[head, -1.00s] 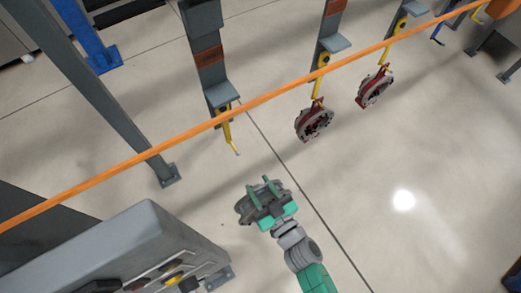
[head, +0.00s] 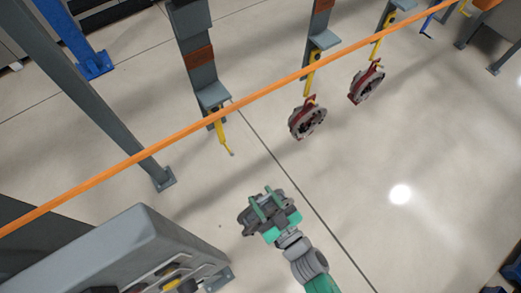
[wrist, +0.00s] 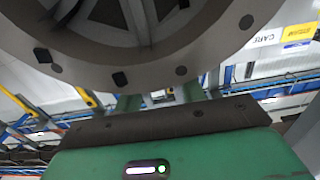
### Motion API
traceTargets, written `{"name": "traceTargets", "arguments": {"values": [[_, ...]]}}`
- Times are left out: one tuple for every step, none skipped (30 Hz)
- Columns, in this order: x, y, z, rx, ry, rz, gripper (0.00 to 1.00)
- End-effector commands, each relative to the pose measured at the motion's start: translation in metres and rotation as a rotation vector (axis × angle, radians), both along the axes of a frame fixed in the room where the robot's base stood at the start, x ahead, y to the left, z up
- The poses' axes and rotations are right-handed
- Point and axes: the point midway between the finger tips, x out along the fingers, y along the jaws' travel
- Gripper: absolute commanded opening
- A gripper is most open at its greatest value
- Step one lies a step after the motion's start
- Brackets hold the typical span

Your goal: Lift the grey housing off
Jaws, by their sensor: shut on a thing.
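The grey housing (head: 246,219) is held in my gripper (head: 266,204) in the head view, low in the middle of the picture. The green fingers lie across it. It hangs clear of the conveyor, in front of and below the empty yellow hook (head: 222,137). In the wrist view the housing (wrist: 100,66) is a large grey round flange with dark bolt holes, filling the top above the green gripper body. The finger contact is partly hidden there.
An orange rail (head: 150,150) crosses the head view. Two red-and-grey round parts (head: 307,118) (head: 366,82) hang from yellow hooks on the right. A grey post (head: 110,100) and a grey machine cabinet (head: 110,250) stand at left. The floor at lower right is mostly clear.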

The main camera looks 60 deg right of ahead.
Motion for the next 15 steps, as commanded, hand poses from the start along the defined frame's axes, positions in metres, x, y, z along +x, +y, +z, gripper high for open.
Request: {"name": "traceTargets", "arguments": {"values": [[-0.002,0.001,0.002,-0.002,-0.004,0.000,0.00],[-0.003,0.002,0.002,-0.002,-0.004,0.000,0.00],[-0.005,0.003,0.002,-0.001,-0.003,0.000,0.00],[-0.007,0.003,0.002,-0.001,-0.003,0.000,0.00],[-0.008,0.004,0.002,-0.001,-0.003,0.001,0.00],[-0.010,0.005,0.002,-0.002,-0.004,0.001,0.00],[-0.012,0.006,0.002,-0.002,-0.004,0.001,0.00],[-0.013,0.006,0.002,-0.002,-0.004,0.001,0.00],[-0.015,0.007,0.002,-0.002,-0.004,0.001,0.00],[-0.016,0.008,0.002,-0.002,-0.004,0.001,0.00],[-0.018,0.009,0.002,-0.001,-0.003,0.001,0.00],[-0.020,0.010,0.002,-0.001,-0.003,0.001,0.00],[-0.021,0.010,0.002,-0.001,-0.003,0.001,0.00],[-0.022,0.011,0.002,-0.002,-0.004,0.000,0.00],[-0.023,0.011,0.002,-0.002,-0.004,0.000,0.00]]}}
